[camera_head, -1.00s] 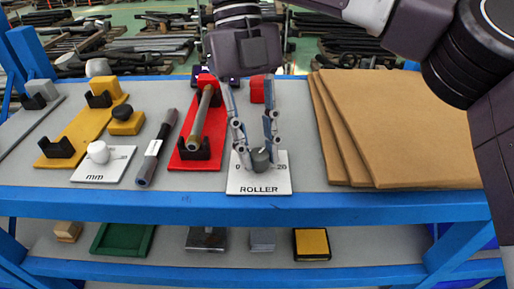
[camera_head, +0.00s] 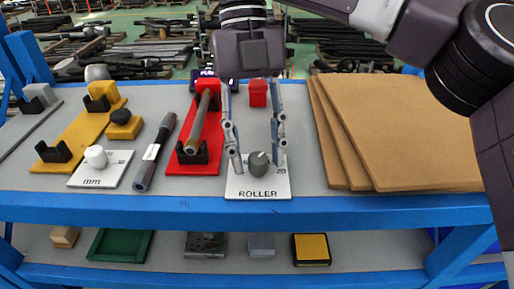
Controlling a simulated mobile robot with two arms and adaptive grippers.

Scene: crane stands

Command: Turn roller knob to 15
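The roller knob (camera_head: 258,163) is a dark grey round dial on a white plate (camera_head: 240,190) marked "ROLLER", at the front of the blue-edged shelf. A light pointer mark on it points up and to the right. The number 20 shows at the right of the plate; the left part of the scale is hidden behind a finger. My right gripper (camera_head: 259,167) points down over the plate and is open. Its fingers stand on either side of the knob, with a gap to each side. My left gripper is not in view.
Left of the plate are a red stand (camera_head: 207,168) holding a rod, a dark bar (camera_head: 154,155), and a white "mm" plate (camera_head: 121,160) with a white knob. Brown boards (camera_head: 400,130) lie to the right. A small red block (camera_head: 258,93) stands behind my gripper.

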